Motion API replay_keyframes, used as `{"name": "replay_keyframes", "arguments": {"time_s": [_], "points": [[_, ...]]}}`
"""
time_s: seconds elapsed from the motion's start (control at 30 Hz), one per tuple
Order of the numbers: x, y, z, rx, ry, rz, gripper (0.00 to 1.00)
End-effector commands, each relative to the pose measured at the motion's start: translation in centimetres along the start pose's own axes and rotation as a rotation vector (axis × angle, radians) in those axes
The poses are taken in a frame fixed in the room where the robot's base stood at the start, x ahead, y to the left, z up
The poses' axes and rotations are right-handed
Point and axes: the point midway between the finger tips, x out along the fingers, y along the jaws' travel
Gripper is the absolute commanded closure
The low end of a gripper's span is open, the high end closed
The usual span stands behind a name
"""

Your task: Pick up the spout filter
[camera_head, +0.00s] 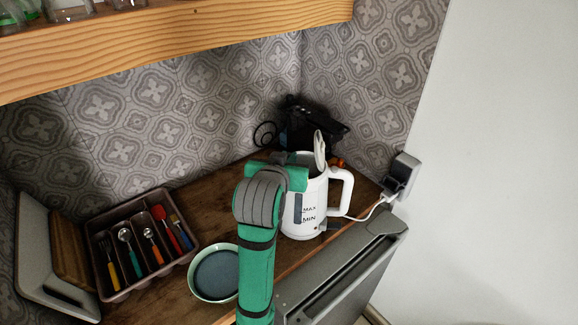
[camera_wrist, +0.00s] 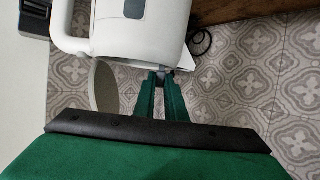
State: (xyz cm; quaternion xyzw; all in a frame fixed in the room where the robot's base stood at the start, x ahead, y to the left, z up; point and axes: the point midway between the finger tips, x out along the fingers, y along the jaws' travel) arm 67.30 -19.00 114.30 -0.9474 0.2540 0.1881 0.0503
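The white kettle (camera_head: 303,212) stands upright on the wooden counter with its lid (camera_head: 319,150) raised. In the wrist view the kettle (camera_wrist: 135,42) appears upside down, its opened lid (camera_wrist: 105,88) at left. My gripper (camera_wrist: 160,75) is at the kettle's rim on the spout side, its green fingers close together with a narrow gap. A small dark piece shows between the fingertips. I cannot tell whether it is the spout filter or part of the fingertips, nor whether it is gripped. In the head view my wrist hides the spout.
A cutlery tray (camera_head: 119,294) with several utensils and a green-rimmed bowl (camera_head: 194,284) stand left of my arm. A dark appliance (camera_head: 312,128) is behind the kettle. A wooden shelf (camera_head: 180,38) hangs above, and a socket (camera_head: 402,172) is at right.

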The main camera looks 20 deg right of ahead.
Motion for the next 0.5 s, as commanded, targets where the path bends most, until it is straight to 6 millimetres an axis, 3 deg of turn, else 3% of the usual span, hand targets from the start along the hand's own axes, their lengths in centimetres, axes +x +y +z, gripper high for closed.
{"name": "replay_keyframes", "arguments": {"time_s": [0.5], "points": [[-0.4,0.0,-1.0,0.002,0.003,0.000,1.00]]}}
